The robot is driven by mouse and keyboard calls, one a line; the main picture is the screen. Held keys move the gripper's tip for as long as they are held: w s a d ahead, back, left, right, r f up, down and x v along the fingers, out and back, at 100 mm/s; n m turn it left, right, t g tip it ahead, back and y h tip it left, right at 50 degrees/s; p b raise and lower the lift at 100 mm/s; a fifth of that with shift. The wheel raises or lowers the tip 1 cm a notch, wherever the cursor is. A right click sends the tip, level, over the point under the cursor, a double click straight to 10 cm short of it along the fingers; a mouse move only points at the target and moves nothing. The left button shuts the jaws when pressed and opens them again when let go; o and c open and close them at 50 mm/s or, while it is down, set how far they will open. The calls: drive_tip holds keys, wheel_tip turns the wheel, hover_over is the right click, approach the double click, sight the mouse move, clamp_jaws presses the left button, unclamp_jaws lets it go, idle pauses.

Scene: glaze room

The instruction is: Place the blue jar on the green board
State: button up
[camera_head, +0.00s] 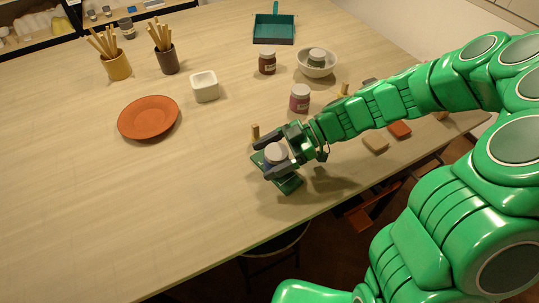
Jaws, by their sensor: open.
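A jar with a pale grey lid (277,151) sits between the fingers of my gripper (274,158). Its body is mostly hidden by the fingers, and the little that shows looks dark bluish. The green board (290,186) lies on the table near its front edge, directly below the jar and gripper, partly covered by them. The jar looks upright and over the board; I cannot tell for sure whether its base touches it. My gripper is open, with a finger on each side of the jar.
A pink jar (300,99), a dark red jar (267,63) and a white bowl (302,66) holding another jar stand behind. A terracotta plate (148,117), a white square pot (205,88) and two tool cups (117,66) are left. Tiles (375,143) lie right. The front left table is clear.

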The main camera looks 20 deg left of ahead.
drive_tip(key=v, duration=1.2)
drive_tip(key=shift+r, duration=0.15)
